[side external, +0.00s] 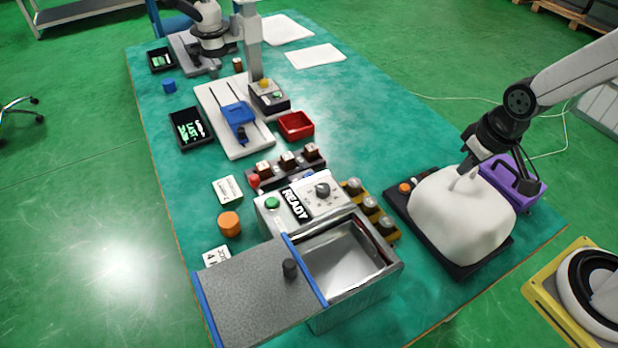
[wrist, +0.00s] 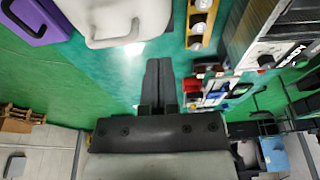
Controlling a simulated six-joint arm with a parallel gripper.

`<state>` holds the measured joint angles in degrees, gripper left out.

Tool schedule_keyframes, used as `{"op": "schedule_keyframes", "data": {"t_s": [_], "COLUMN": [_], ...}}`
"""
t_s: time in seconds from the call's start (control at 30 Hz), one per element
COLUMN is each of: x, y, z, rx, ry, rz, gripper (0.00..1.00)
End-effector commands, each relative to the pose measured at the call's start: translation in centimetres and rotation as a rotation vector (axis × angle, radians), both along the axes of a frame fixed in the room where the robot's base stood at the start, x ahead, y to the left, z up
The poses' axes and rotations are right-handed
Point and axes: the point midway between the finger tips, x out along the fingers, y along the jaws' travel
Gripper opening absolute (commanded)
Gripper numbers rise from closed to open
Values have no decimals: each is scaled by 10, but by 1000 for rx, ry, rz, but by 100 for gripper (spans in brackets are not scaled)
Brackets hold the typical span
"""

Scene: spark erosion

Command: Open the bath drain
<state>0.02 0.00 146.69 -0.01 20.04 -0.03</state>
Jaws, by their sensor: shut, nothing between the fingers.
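The bath is a metal tank (side external: 392,268) at the front of the table. Its grey lid (side external: 245,290) with a black knob is slid to the left, so the bright interior shows. A control box (side external: 268,212) with a READY display, a green button and a dark dial (side external: 322,189) stands at the bath's back edge. I cannot tell which part works the drain. My gripper (side external: 466,172) is right of the bath, over or just behind a white rounded container (side external: 455,218). In the wrist view its dark fingers (wrist: 158,66) are together and empty.
The white container stands on a black base with an orange knob (side external: 404,188). A purple handled box (side external: 525,190) is behind it. A yellow rack (side external: 384,225) and a dark rack of electrodes (side external: 265,181) stand near the control box.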

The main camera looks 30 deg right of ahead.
Motion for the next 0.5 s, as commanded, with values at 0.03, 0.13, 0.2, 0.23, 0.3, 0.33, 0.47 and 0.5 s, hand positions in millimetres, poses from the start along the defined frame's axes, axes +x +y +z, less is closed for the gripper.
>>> {"op": "schedule_keyframes", "data": {"t_s": [0.03,0.13,0.2,0.23,0.3,0.33,0.47,0.5], "x": [-1,0,3,5,11,15,38,48], "y": [0,0,1,1,3,5,12,15], "z": [0,0,0,1,1,1,3,4], "rx": [0,0,0,0,-1,-2,-4,-5], "ry": [0,0,0,1,3,3,9,10], "rz": [0,2,9,14,31,42,108,133], "gripper": [0,32,54,64,72,72,72,72]}}
